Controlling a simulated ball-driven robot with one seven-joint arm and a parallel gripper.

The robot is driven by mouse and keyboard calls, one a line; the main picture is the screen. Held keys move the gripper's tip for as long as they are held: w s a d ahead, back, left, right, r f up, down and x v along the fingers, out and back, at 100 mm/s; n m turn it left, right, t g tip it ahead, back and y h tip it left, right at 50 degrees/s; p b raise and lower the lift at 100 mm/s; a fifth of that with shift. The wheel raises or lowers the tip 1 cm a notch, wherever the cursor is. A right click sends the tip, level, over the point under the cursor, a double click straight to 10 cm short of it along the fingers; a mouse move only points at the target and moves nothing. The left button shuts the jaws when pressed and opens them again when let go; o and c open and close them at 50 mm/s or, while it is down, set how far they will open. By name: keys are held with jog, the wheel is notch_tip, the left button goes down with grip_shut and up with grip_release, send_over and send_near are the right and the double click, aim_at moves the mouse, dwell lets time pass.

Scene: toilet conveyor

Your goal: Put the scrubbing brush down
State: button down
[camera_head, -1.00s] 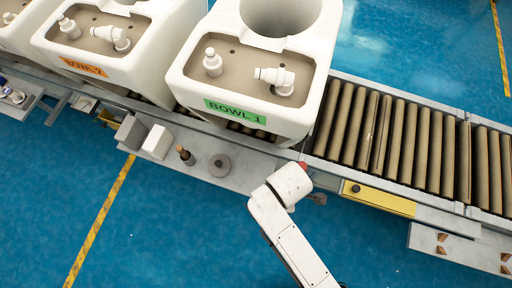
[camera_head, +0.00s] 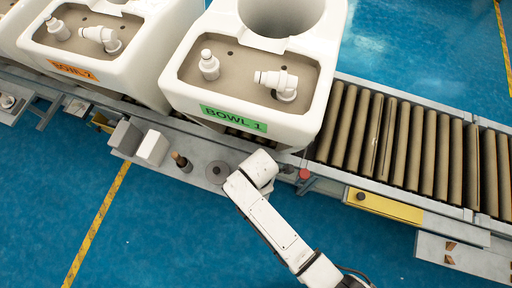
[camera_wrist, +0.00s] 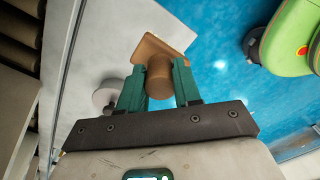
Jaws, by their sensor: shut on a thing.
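The scrubbing brush (camera_wrist: 160,50) is brown, with a round handle and a flat, roughly square block, in the wrist view. My gripper (camera_wrist: 158,88) has its green fingers closed on the two sides of the round handle. The flat block points away from the wrist, over the edge between the pale shelf (camera_wrist: 100,45) and the blue floor. In the head view the shelf (camera_head: 200,150) runs along the front of the conveyor. My arm's end is over its right part there, hiding the gripper and the brush. I cannot tell the brush's height above the shelf.
A grey disc (camera_head: 218,171) lies on the shelf, left of my arm, and shows in the wrist view (camera_wrist: 105,96). A dark item with a tan top (camera_head: 180,160) and two grey-white bins (camera_head: 153,149) stand further left. BOWL 1 (camera_head: 180,100) is on the conveyor behind.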

jog(key=w+f, duration=0.2)
jog(key=shift+a+f+b, duration=0.35)
jog(key=shift+a, duration=0.05)
jog(key=shift+f+b, duration=0.35)
jog(key=shift+f, duration=1.15)
jog(key=c, duration=0.8)
grip_release()
jog(key=shift+f, duration=0.1)
notch_tip(320, 180, up, 12)
jog(key=shift+r+p, duration=0.1)
jog(key=shift+p, duration=1.15)
